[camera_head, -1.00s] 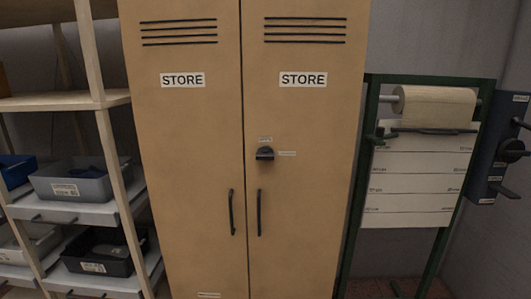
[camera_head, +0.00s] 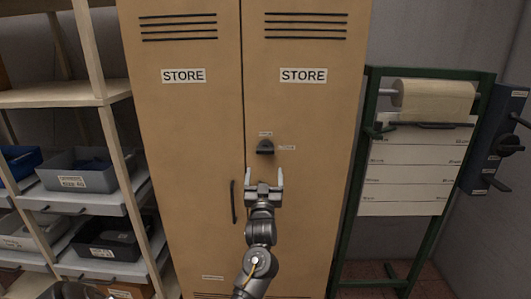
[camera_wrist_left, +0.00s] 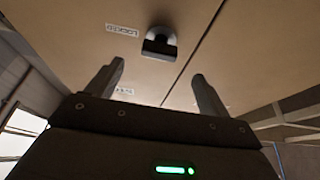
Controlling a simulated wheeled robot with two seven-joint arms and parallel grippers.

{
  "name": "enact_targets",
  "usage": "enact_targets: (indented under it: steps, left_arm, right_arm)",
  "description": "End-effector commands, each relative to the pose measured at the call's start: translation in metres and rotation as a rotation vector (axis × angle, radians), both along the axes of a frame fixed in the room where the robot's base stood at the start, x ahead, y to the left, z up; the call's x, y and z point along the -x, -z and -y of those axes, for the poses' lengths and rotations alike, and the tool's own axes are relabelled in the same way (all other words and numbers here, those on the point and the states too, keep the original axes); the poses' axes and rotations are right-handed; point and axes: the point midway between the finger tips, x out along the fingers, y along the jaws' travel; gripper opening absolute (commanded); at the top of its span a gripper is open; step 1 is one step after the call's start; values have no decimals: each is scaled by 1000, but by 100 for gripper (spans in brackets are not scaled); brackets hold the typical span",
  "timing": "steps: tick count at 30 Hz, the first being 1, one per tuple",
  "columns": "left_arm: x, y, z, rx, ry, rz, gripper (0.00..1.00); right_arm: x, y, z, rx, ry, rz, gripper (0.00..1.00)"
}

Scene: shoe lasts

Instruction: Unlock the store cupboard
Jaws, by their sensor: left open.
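The tan store cupboard (camera_head: 190,130) has two doors, both closed, each with a STORE label. A dark lock knob (camera_head: 265,147) sits on the right door, with a small label above it and one to its right. The knob also shows in the left wrist view (camera_wrist_left: 158,46), beyond the fingertips. My left gripper (camera_head: 264,174) is open and empty, just below the knob and apart from it. It hides the right door's handle. The left door's dark handle (camera_head: 233,202) is visible. My right gripper is not in view.
A wooden shelf rack (camera_head: 108,110) with grey, black and blue bins stands at the left. A green frame (camera_head: 367,150) with a paper roll (camera_head: 435,100) stands at the right, beside a dark wall panel (camera_head: 497,145). Space before the doors looks clear.

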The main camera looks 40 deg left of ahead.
Motion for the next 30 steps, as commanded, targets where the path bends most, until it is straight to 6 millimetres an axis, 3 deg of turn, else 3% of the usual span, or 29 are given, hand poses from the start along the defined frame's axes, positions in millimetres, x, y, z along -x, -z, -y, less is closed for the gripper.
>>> enact_targets:
  steps: [15,29,30]
  left_arm:
    - [-64,-36,-49,-1,-2,-2,80]
    - [-73,-38,-56,0,1,0,80]
    - [-73,-38,-56,0,1,0,76]
  right_arm:
    - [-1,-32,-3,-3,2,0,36]
    - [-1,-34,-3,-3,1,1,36]
    - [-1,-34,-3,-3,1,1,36]
